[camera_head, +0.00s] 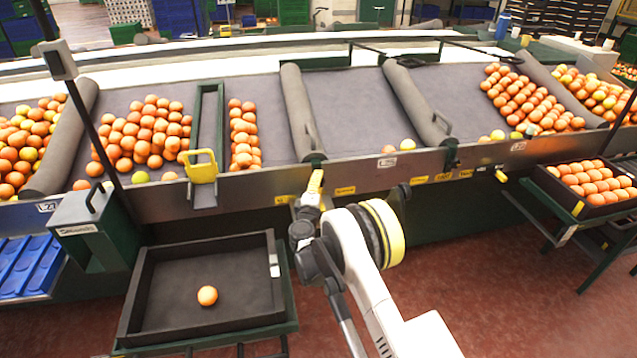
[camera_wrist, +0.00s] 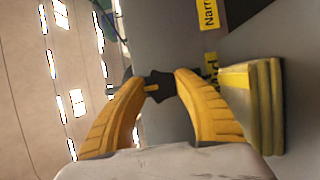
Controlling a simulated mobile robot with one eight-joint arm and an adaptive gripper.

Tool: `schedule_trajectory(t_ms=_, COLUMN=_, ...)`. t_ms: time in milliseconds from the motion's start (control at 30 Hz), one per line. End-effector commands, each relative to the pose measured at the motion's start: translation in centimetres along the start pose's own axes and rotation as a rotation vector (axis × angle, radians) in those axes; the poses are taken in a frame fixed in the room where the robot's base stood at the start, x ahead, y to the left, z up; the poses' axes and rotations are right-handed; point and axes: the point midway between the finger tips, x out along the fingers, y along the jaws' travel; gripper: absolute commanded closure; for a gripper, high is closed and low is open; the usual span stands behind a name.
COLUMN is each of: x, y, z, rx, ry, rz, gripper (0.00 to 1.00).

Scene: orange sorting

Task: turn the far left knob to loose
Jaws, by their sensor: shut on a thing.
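The knob (camera_wrist: 158,88) is dark and lobed with a small yellow pointer, and it sits between the fingertips in the wrist view. My gripper (camera_wrist: 161,86) has curved yellow fingers, shut on the knob from both sides. In the head view my gripper (camera_head: 315,183) is at the front rail of the sorting table, between two yellow labels; the knob is hidden behind it there. The yellow label (camera_wrist: 208,14) beside the knob is cut off at the picture's edge, and another label is partly covered by a finger. The words loose cannot be read.
Below the rail, a dark tray (camera_head: 160,305) holds one orange (camera_head: 207,296). A yellow-handled gate (camera_head: 201,166) is left of my gripper. Another knob (camera_head: 500,175) is farther right on the rail. Oranges lie in lanes on the grey table (camera_head: 345,110).

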Motion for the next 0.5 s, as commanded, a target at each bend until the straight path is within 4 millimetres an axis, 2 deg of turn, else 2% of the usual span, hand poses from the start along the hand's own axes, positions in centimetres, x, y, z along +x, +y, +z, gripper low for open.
schedule_trajectory(t_ms=400, x=0.06, y=0.14, z=-0.08, rx=-0.008, ry=0.002, rz=0.004, gripper=0.95)
schedule_trajectory(t_ms=433, x=0.06, y=0.15, z=-0.08, rx=-0.008, ry=0.002, rz=0.004, gripper=0.62)
schedule_trajectory(t_ms=500, x=0.05, y=0.14, z=-0.07, rx=-0.007, ry=0.002, rz=0.003, gripper=0.41)
